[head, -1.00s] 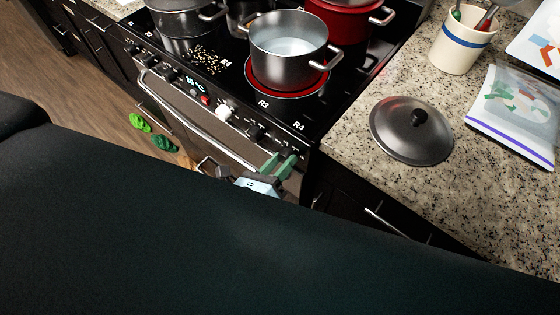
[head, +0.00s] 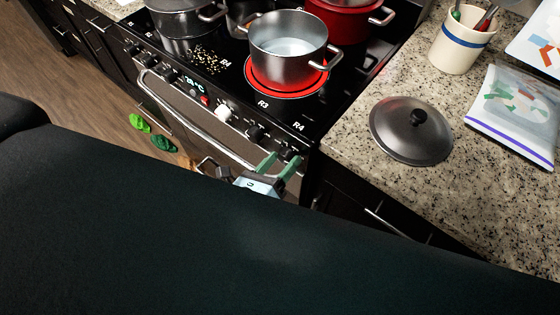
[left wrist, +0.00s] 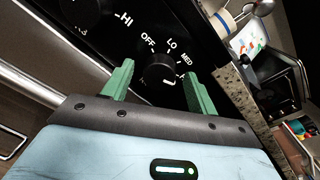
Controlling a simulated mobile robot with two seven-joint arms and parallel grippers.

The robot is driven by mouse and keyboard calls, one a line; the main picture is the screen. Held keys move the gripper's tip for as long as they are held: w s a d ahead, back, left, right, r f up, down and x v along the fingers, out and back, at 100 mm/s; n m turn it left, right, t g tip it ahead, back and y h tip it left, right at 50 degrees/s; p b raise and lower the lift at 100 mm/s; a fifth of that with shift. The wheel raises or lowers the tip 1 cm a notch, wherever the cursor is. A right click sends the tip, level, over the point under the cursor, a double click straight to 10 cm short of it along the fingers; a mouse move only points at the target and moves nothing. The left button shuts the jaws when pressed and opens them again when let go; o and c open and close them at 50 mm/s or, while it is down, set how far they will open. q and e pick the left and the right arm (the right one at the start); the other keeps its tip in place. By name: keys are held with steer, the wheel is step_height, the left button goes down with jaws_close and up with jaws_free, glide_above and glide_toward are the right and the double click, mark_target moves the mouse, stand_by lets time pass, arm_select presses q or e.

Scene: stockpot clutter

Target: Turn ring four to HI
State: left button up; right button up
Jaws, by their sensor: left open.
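My left gripper (head: 280,165) is open at the right end of the stove's front panel, its green fingers spread. In the left wrist view a black knob (left wrist: 158,70) lies between and just beyond the fingertips (left wrist: 160,84). OFF, LO and MED are printed around it. A white mark on its face sits toward the lower right; its own HI label is not readable. It appears to be the rightmost knob (head: 287,153), partly hidden by the fingers in the head view. My right gripper is not in view.
A steel pot of water (head: 288,45) stands on a glowing red ring (head: 285,92). A red pot (head: 345,15) is behind it. The oven handle (head: 190,115) runs below the knobs. A lid (head: 410,130) lies on the counter at right.

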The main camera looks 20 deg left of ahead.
arm_select(q)
steer(key=shift+s, duration=0.1)
steer(key=b+v, duration=0.3)
steer(key=v, duration=0.4)
steer(key=shift+s, duration=0.3)
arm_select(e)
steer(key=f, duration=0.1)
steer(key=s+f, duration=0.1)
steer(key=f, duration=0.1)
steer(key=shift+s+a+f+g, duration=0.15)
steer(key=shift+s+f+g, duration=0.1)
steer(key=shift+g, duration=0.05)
arm_select(q)
steer(key=shift+a, duration=0.15)
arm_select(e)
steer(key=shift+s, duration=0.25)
